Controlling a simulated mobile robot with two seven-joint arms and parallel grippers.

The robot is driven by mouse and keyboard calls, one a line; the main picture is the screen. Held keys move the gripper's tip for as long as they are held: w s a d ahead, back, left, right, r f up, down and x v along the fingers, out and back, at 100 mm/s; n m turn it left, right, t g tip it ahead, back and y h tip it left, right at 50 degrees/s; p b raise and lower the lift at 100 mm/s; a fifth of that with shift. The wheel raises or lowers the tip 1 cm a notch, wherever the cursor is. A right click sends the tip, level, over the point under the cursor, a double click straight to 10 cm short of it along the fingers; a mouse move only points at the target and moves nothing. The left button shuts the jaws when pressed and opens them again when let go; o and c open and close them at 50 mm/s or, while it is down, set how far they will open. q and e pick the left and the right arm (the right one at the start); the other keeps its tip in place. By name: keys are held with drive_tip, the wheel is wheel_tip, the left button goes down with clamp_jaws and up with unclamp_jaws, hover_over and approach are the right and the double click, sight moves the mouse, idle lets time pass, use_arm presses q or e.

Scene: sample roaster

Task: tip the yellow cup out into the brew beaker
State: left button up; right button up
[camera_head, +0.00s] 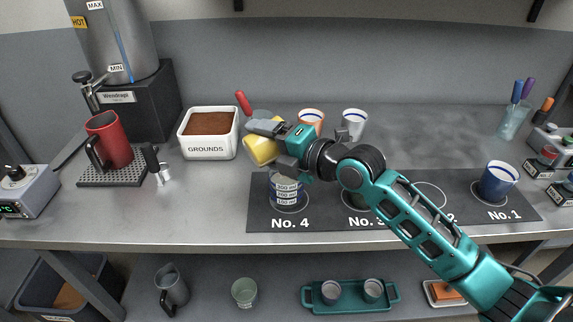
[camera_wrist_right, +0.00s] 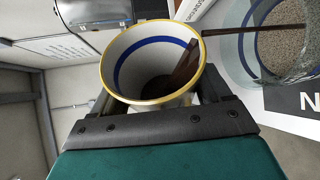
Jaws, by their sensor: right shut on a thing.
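The yellow cup (camera_head: 261,151) is held tilted by my right gripper (camera_head: 279,152), above and slightly left of the brew beaker. In the right wrist view the cup (camera_wrist_right: 152,62) shows a yellow rim, white inside, blue band and dark brown contents. A thin brown strip runs from the rim towards the right; I cannot tell whether it is a stream or a stick. The brew beaker (camera_head: 287,192), clear with blue-white volume marks, stands upright on the No. 4 spot, its top partly hidden by my gripper. A clear vessel with grainy brown contents (camera_wrist_right: 287,52) shows at the right of the wrist view. My left gripper is out of view.
A white GROUNDS tub (camera_head: 208,146) stands left of the cup. An orange cup (camera_head: 312,118) and a white cup (camera_head: 354,121) stand behind my arm. A blue cup (camera_head: 498,181) stands at No. 1. A red mug (camera_head: 109,140) is far left.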

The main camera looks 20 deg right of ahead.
drive_tip(key=shift+r, duration=0.25)
idle(0.7)
drive_tip(key=shift+f+m+b, duration=0.1)
drive_tip(key=shift+m+b, duration=0.2)
drive_tip(key=shift+b, duration=0.05)
drive_tip(key=shift+d+f+y+b, duration=0.15)
drive_tip(key=shift+y+b, duration=0.15)
drive_tip(key=shift+b, duration=0.15)
drive_tip(key=shift+m, duration=0.3)
